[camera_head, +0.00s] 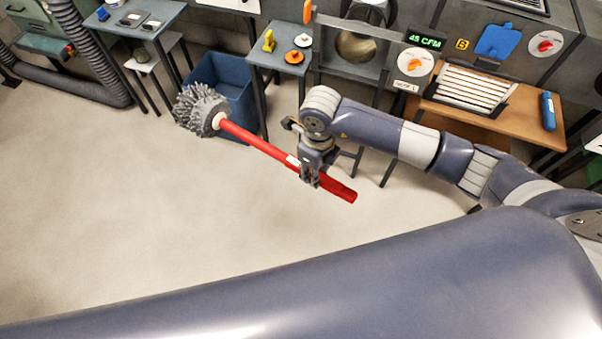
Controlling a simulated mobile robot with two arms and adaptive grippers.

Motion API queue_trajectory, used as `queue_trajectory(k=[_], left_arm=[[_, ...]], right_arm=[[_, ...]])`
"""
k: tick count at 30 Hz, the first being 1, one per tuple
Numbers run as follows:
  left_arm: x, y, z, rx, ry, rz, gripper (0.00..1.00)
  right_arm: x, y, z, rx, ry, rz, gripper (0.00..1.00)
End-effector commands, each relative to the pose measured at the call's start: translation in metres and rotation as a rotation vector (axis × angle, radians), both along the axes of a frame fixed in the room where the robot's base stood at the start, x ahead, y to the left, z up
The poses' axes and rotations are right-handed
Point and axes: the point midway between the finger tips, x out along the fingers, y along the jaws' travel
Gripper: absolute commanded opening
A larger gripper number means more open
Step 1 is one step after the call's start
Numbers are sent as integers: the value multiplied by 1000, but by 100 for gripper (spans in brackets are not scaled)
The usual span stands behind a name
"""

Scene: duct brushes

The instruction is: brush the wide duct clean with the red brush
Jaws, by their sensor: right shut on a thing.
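The red brush (262,145) has a long red handle and a bushy grey bristle head (202,109). My right gripper (312,178) is shut on the handle near its lower right end. The brush is held in the air, tilted, with its head up to the left, in front of the blue bin. A round opening (356,46) in the grey unit at the back looks like the wide duct; its upper part is cut off by the frame. The brush head is well left of it and apart from it. My left gripper is not in view.
A blue bin (236,82) stands behind the brush. A small grey table (271,57) holds yellow, white and orange parts. A wooden bench (530,112) at right holds a slatted panel (474,88) and a blue cylinder (548,110). The floor at left is clear.

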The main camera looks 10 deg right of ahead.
Motion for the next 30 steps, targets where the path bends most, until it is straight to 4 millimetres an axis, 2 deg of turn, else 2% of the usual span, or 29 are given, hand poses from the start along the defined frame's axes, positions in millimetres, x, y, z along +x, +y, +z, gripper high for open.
queue_trajectory(k=[9,15,21,30], left_arm=[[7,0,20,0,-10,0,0],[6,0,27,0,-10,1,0],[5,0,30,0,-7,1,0],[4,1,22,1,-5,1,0]], right_arm=[[1,19,-7,-4,9,-719,0],[0,29,-13,-6,11,-1099,0],[0,33,-16,-9,9,-1303,0],[13,25,-19,-9,6,-1347,0]])
